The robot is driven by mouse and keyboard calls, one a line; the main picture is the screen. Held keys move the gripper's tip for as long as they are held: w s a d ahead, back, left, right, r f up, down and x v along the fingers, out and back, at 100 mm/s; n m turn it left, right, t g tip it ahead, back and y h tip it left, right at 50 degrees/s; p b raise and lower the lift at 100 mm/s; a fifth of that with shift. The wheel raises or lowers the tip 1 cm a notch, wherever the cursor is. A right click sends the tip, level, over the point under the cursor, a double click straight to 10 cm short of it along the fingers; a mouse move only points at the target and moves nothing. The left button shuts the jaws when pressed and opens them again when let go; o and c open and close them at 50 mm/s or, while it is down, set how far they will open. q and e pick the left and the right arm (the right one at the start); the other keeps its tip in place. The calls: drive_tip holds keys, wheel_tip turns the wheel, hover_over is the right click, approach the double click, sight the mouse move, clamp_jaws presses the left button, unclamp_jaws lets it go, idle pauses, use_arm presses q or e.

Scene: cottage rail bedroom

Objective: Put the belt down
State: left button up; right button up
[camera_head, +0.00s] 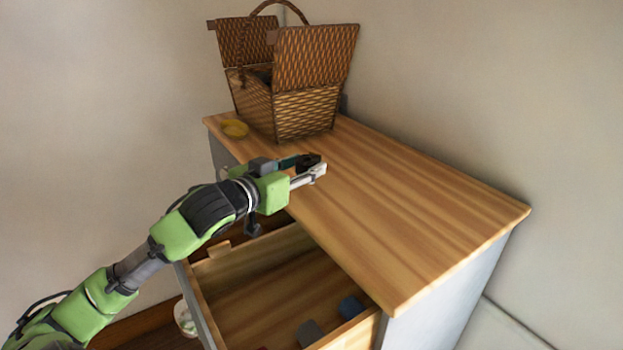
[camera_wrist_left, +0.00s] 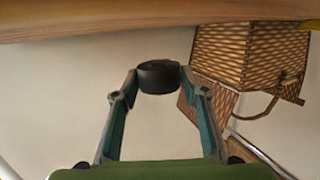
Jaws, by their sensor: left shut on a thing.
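The belt (camera_wrist_left: 158,76) is a dark, rolled-up coil between the fingertips of my left gripper (camera_wrist_left: 158,88) in the left wrist view. In the head view the belt (camera_head: 308,160) is a small dark shape at the tip of my left gripper (camera_head: 318,168), which is shut on it. The gripper is over the left part of the wooden dresser top (camera_head: 400,210). I cannot tell whether the belt touches the top. My right gripper is not in view.
A wicker basket (camera_head: 305,110) with raised lids stands at the back of the top. A drawer (camera_head: 270,285) is pulled open below, with several small items inside. The right part of the top is clear.

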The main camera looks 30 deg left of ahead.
sight(312, 193)
use_arm(q)
drive_tip(key=shift+w+d+f, duration=0.25)
drive_tip(key=shift+w+f, duration=0.2)
drive_tip(key=shift+f, duration=0.05)
drive_tip(key=f+p, duration=0.2)
drive_tip(key=w+f+p, duration=0.1)
drive_tip(key=shift+d+f, duration=0.15)
drive_tip(key=shift+d, duration=0.15)
drive_tip(key=shift+f, duration=0.2)
drive_tip(key=shift+s+f, duration=0.1)
drive_tip(key=shift+s, duration=0.05)
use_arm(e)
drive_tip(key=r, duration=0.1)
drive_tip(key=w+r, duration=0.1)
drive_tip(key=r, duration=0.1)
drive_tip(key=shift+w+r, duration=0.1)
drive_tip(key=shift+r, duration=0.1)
use_arm(q)
drive_tip(key=shift+f, duration=0.1)
drive_tip(key=o, duration=1.3)
drive_tip(key=shift+f, duration=0.1)
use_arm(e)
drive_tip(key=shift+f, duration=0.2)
